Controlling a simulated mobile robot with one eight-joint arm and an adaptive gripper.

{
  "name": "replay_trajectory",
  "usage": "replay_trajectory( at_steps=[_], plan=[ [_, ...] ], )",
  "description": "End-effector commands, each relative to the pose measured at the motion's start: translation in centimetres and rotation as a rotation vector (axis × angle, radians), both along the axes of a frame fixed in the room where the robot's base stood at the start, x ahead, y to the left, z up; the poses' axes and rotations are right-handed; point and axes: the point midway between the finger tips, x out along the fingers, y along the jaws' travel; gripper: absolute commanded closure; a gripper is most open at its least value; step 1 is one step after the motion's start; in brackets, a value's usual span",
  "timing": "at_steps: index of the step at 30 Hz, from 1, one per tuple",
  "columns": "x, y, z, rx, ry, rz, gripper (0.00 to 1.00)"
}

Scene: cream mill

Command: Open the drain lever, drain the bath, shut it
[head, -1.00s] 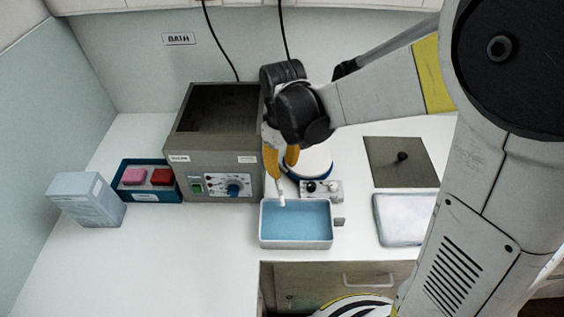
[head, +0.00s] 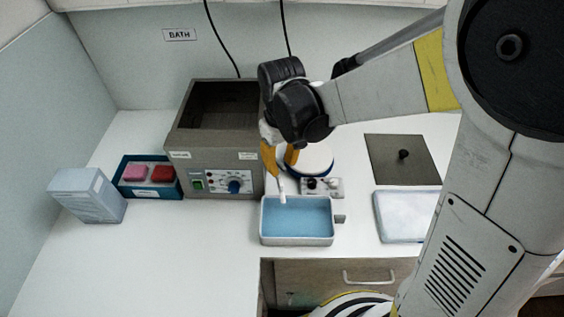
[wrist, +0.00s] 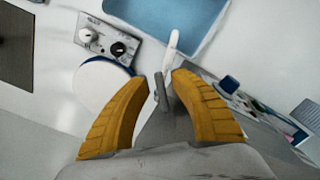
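The bath (head: 215,158) is a grey box with an open top at the back of the counter. I cannot tell whether its dark inside holds liquid. A white spout (head: 282,190) on its right side points over a white-rimmed tray (head: 297,241) with blue inside. In the wrist view the spout (wrist: 171,52) points toward the tray (wrist: 146,16). My gripper (wrist: 164,77) is open, its two yellow fingers on either side of a slim grey drain lever (wrist: 160,92), with gaps visible. In the head view my gripper (head: 280,168) hides the lever.
A small control box (head: 322,186) and a round white-topped device (head: 318,161) stand close to my gripper. A grey plate with a knob (head: 390,170) and a pale tray (head: 405,215) lie right. A blue rack (head: 138,190) and a carton (head: 88,195) stand left. The front left counter is clear.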

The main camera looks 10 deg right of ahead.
Motion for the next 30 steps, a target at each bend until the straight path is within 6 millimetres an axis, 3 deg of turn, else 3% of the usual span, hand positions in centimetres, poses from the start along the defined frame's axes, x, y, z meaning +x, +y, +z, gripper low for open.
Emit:
replay_trajectory(
  at_steps=[11,14,24,30],
  plan=[
    [0.0,0.0,0.4,0.000,0.000,0.001,0.68],
    [0.0,0.0,1.7,0.000,0.000,0.001,0.68],
    [0.0,0.0,9.0,0.000,0.000,0.000,0.68],
    [0.0,0.0,11.5,0.000,0.000,0.000,0.68]
  ],
)
